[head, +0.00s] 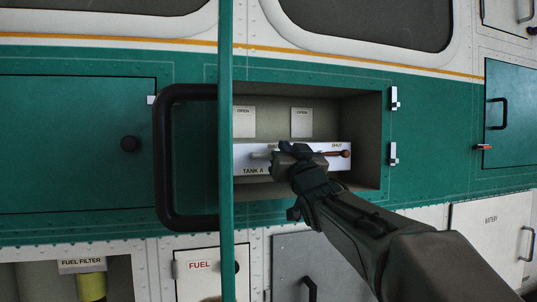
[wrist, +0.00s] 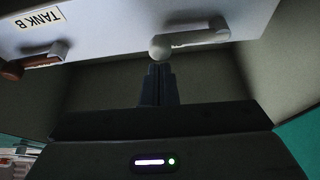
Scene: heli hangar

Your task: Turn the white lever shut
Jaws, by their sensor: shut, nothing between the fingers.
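The white lever (wrist: 195,40) lies roughly level along the white panel in the wrist view, its round knob end just beyond my fingertips. I cannot tell whether they touch. In the head view only a pale piece of it (head: 262,155) shows, beside the TANK A label; my gripper hides the rest. My gripper (head: 287,150) is in front of the panel (head: 250,163), inside the open recess. In the wrist view its fingers (wrist: 157,72) are together and empty.
A brown lever (head: 346,153) lies level on the same panel, near a SHUT label; it also shows in the wrist view (wrist: 30,63). Two OPEN plates (head: 243,121) are above. A green upright strip (head: 227,60) and a large black handle (head: 163,160) stand at the recess's left.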

